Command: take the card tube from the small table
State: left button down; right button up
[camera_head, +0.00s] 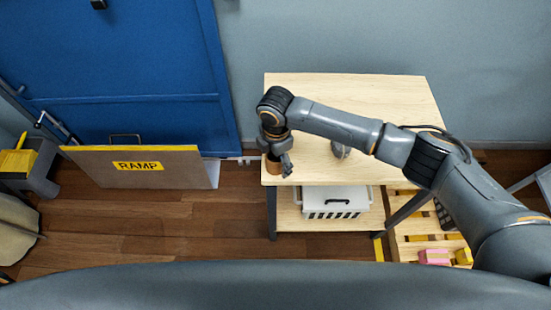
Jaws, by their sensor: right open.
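The small table (365,92) has a pale wooden top and stands against the grey wall, right of the blue door. The card tube (272,168) is brown and stands at the table's left front corner. My right arm reaches in from the right across the tabletop. My right gripper (284,165) is open and points down at the tube, with its fingers at the tube's upper right side. The gripper and wrist hide part of the tube, and I cannot tell whether they touch. My left gripper is not in view.
A small grey object (340,149) sits on the tabletop behind my forearm. A white basket (336,202) stands on the lower shelf. A wooden pallet (408,247) is on the floor at right. A ramp board (140,172) leans by the blue door (120,60).

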jog(key=shift+f, duration=0.15)
jog(key=shift+c, duration=0.2)
jog(key=c, duration=1)
